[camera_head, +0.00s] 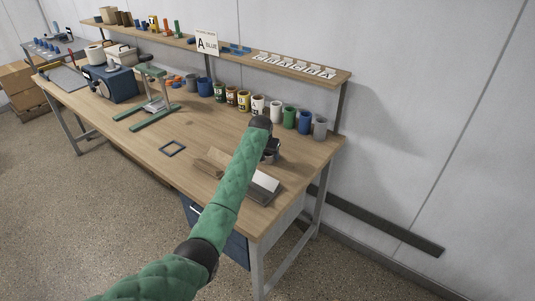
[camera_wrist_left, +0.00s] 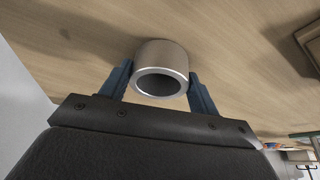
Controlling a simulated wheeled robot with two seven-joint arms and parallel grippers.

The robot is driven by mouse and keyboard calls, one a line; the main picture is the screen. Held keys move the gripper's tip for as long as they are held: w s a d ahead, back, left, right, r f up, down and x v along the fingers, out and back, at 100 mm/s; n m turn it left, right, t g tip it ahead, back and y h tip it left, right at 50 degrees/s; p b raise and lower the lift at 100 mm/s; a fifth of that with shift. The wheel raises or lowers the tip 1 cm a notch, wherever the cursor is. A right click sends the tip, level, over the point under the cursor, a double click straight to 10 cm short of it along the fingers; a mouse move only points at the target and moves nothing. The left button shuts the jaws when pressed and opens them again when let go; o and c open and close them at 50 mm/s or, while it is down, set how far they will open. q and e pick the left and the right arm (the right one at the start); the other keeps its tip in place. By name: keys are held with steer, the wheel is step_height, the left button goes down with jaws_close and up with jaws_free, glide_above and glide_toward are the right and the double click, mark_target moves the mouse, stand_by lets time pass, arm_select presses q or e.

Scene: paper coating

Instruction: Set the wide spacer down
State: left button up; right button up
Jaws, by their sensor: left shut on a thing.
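The wide spacer (camera_wrist_left: 161,52), a silver-grey hollow cylinder, shows in the left wrist view with its open end toward the camera. My left gripper (camera_wrist_left: 160,72) has its two blue fingers on either side of the spacer, shut on it. The wooden tabletop lies behind the spacer; I cannot tell whether the spacer touches it. In the head view my green-sleeved left arm reaches over the right part of the workbench (camera_head: 205,165), and its gripper (camera_head: 270,154) is mostly hidden behind the wrist. The spacer cannot be made out there. My right gripper is not in view.
A row of coloured cups (camera_head: 244,100) stands along the back of the bench under a shelf (camera_head: 290,67). A dark square frame (camera_head: 172,149) lies left of my arm. A grey-white wedge-like piece (camera_head: 263,187) lies near the front right. The bench middle has clear room.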

arm_select(q)
steer(key=o, duration=1)
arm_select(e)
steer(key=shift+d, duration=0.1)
arm_select(q)
steer(key=shift+r, duration=0.25)
steer(key=shift+b+v, duration=1.6)
steer(key=shift+v, duration=4.2)
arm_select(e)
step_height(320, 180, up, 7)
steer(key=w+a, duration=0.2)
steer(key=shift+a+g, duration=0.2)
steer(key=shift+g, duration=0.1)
arm_select(q)
steer(key=shift+s, duration=0.1)
